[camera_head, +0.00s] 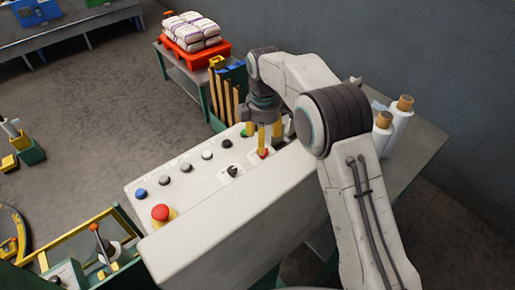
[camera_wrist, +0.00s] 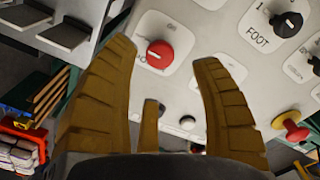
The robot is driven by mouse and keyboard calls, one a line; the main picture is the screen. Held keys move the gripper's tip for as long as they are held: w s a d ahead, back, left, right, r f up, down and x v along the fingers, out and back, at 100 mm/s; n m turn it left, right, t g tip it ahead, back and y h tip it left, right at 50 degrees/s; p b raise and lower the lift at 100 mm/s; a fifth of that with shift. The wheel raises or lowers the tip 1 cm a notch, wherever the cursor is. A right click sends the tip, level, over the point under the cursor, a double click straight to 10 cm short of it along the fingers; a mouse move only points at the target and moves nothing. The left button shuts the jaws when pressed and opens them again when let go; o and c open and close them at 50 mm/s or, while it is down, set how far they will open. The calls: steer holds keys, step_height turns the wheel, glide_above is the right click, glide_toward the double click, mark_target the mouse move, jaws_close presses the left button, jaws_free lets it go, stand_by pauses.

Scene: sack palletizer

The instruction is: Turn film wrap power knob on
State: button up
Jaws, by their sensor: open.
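The white control panel (camera_head: 190,172) carries a row of buttons and knobs. A red knob (camera_head: 263,153) sits near its far right end. In the wrist view the red knob (camera_wrist: 160,54) is on a pale square plate with a partly readable "On" label. My gripper (camera_head: 262,138) is over this end of the panel, with its yellow fingers pointing down. In the wrist view my gripper (camera_wrist: 163,58) is open, and the red knob appears between its fingertips. I cannot tell whether they touch it. A black knob (camera_wrist: 287,24) marked "FOOT" is to the right.
A large red emergency button (camera_head: 160,212) stands on the panel's near left end. A blue button (camera_head: 140,193) is beside it. Film rolls (camera_head: 398,118) stand behind my arm at right. Sacks in a red tray (camera_head: 196,45) are on a table behind.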

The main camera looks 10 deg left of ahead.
steer(key=shift+f+p, duration=0.3)
steer(key=shift+f, duration=2.35)
steer(key=shift+c, duration=0.2)
jaws_close()
